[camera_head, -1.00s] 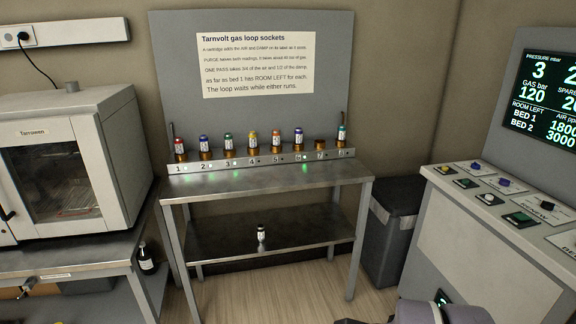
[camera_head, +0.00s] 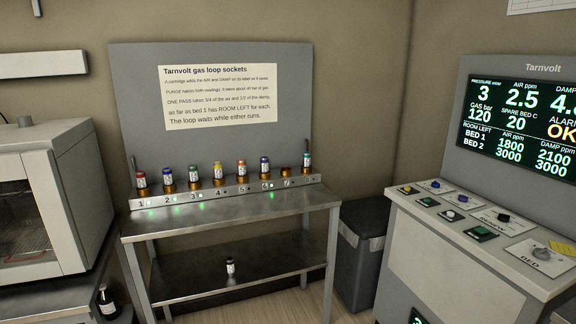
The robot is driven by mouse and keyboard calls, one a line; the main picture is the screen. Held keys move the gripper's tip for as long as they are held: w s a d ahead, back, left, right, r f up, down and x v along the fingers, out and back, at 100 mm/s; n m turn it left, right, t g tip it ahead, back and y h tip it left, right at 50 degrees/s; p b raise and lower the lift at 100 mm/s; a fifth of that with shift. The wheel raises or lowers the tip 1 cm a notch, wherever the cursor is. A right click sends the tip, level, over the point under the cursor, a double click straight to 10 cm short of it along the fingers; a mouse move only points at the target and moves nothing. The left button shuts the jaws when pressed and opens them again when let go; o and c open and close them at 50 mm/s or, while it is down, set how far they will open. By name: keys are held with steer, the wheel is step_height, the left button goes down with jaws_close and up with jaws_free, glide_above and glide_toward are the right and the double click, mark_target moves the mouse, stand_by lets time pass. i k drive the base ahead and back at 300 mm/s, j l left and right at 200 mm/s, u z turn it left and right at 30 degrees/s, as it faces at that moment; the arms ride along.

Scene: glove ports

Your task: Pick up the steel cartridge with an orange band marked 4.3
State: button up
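Several small cartridges stand upright in a row of numbered sockets on the bench. One with a yellow-orange top (camera_head: 217,171) is at socket 4, and one with an orange top (camera_head: 241,168) is at socket 5. Others in the row have red (camera_head: 141,180), blue (camera_head: 167,176), green (camera_head: 193,174) and blue (camera_head: 264,165) tops, and a teal-topped one (camera_head: 306,161) is at the right end. Another cartridge (camera_head: 230,267), dark-topped, stands on the lower shelf. The labels are too small to read, so I cannot tell which is marked 4.3. My gripper is not in view.
The steel bench (camera_head: 245,208) has a clear top before the socket strip (camera_head: 222,197). Socket 7 (camera_head: 286,171) looks empty. A grey bin (camera_head: 355,270) stands right of the bench, then a control console (camera_head: 430,262). A white oven-like cabinet (camera_head: 75,215) stands left.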

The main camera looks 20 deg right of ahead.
mark_target(241, 164)
steer(key=i+j, duration=0.2)
steer(key=i, duration=0.35)
steer(key=i+j+u, duration=0.15)
steer(key=i, duration=0.4)
steer(key=i+j, duration=0.25)
steer(key=i, duration=0.3)
steer(key=i+j+u, duration=0.15)
steer(key=i, duration=0.4)
steer(key=i+l+u, duration=0.1)
steer(key=l, duration=0.25)
steer(key=i+l, duration=0.3)
steer(key=l+u, duration=0.05)
steer(key=l, duration=0.05)
